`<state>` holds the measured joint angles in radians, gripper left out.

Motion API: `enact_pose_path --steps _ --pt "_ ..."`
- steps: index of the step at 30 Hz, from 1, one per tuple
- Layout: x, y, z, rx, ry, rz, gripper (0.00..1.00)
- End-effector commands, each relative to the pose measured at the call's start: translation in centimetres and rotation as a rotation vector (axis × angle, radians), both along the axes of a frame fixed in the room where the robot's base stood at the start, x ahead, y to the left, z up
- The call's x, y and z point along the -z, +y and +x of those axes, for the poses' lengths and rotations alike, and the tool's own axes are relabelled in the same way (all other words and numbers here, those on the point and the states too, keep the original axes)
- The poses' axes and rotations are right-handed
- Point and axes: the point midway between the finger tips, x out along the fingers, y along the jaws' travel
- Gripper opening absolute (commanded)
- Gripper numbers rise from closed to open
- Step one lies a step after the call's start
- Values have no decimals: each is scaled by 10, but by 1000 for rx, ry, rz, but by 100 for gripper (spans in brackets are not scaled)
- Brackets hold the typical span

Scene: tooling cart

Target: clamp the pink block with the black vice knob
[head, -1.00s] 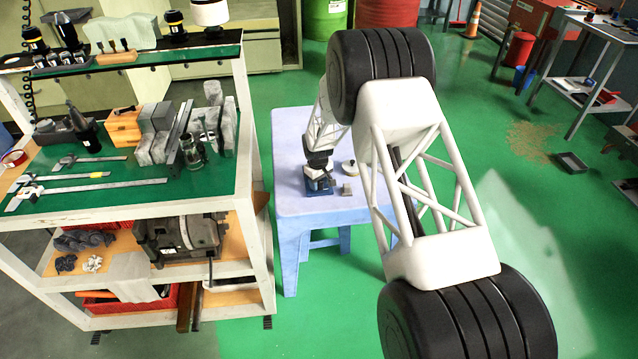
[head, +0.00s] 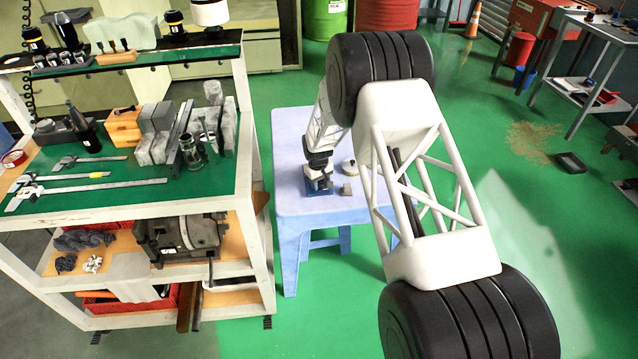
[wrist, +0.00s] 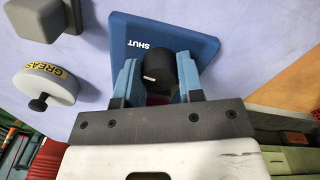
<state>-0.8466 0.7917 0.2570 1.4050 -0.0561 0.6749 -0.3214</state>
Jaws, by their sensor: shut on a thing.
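The blue vice base (wrist: 200,30), lettered SHUT, lies on the pale blue table. Its black knob (wrist: 160,70) carries a small white pointer mark. In the wrist view my gripper (wrist: 160,80) has one blue finger on each side of the knob and is shut on it. In the head view my gripper (head: 319,165) is small, over the blue vice (head: 320,191) on the table, and covers much of it. I cannot make out the pink block; a small dark reddish patch shows behind the fingers, but I cannot tell what it is.
A round tin marked GREASE (wrist: 45,85) and a grey block (wrist: 38,15) lie left of the vice in the wrist view. The loaded tool cart (head: 258,150) stands left of the blue table (head: 292,206).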

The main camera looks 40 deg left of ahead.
Motion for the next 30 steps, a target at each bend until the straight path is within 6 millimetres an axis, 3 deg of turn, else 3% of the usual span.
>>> enact_pose_path --steps 15,27,28,30 --pt "0 0 0 333 1 -1 11" --pt "1 0 -1 362 1 -2 11" --pt "1 0 -1 362 1 -2 40" --pt "1 0 -1 362 1 -2 46"
